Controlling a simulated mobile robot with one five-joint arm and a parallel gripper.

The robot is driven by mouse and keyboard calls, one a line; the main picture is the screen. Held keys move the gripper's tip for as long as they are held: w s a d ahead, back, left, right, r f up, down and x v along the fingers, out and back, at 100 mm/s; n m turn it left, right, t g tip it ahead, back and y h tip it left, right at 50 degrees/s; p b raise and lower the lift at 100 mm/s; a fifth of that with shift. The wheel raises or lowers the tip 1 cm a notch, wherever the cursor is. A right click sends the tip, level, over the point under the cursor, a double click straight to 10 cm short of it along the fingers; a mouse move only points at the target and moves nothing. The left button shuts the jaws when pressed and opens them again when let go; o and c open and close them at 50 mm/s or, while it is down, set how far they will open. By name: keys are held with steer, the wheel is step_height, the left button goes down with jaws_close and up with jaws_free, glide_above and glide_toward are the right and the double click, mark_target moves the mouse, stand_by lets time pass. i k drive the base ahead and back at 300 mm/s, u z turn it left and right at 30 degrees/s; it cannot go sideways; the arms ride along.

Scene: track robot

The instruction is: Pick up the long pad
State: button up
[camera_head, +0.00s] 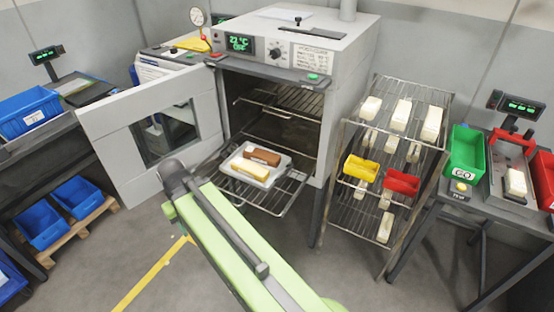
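I cannot tell which of these is the long pad. My green arm crosses the lower middle, in front of the oven. I cannot make out my gripper or its fingers.
The oven door (160,130) stands open to the left. The wire rack also bears a yellow bin (361,168) and a red bin (401,182). A green bin (466,152) is on the right table. Blue bins (77,197) sit on a pallet at left.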

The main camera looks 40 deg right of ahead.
mark_target(259, 155)
steer(key=u, duration=0.15)
steer(key=i, duration=1.4)
steer(key=z, duration=0.1)
